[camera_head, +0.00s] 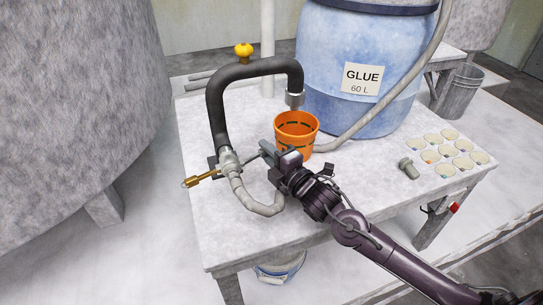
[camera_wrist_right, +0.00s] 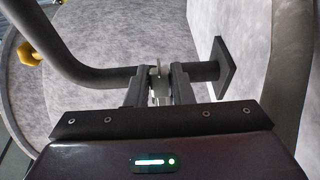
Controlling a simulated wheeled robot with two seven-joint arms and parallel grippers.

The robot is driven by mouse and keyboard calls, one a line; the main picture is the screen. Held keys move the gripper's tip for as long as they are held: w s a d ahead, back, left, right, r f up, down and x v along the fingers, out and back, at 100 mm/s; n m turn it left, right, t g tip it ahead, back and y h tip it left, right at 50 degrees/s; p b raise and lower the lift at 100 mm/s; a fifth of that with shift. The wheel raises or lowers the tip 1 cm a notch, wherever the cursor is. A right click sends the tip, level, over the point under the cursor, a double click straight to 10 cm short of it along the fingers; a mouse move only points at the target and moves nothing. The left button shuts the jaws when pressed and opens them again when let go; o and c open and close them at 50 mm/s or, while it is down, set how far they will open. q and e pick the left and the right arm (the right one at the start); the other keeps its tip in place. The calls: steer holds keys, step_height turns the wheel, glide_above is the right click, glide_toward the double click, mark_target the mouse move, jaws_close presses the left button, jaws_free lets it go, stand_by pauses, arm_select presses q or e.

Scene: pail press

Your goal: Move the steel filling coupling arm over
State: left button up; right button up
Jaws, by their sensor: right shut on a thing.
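The filling arm is a thick black bent pipe (camera_head: 255,68) that rises from the left of the table. It arches over to a steel end (camera_head: 295,99) just above the orange pail (camera_head: 296,128). A steel coupling (camera_head: 229,161) with a brass lever (camera_head: 202,178) sits at its lower end. My right gripper (camera_head: 269,163) is in front of the pail, to the right of this coupling. In the wrist view, its fingers (camera_wrist_right: 160,88) are shut on a small grey steel piece (camera_wrist_right: 158,72), mostly hidden between them. The black pipe (camera_wrist_right: 62,62) shows behind them. My left gripper is not in view.
A blue glue drum (camera_head: 345,55) stands behind the pail. A pale hose (camera_head: 262,208) loops below my right gripper. The table's front left (camera_head: 225,235) is clear.

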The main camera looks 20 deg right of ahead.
steer(key=shift+w+a, duration=0.1)
steer(key=shift+w, duration=0.15)
steer(key=shift+w+a, duration=0.1)
steer(key=shift+a+b+x, duration=0.2)
steer(key=shift+b+x, duration=0.1)
steer(key=shift+x, duration=0.6)
steer(key=shift+a, duration=0.15)
steer(key=shift+w+a, duration=0.65)
steer(key=shift+a, duration=0.1)
steer(key=o, duration=0.8)
steer(key=shift+o, duration=0.2)
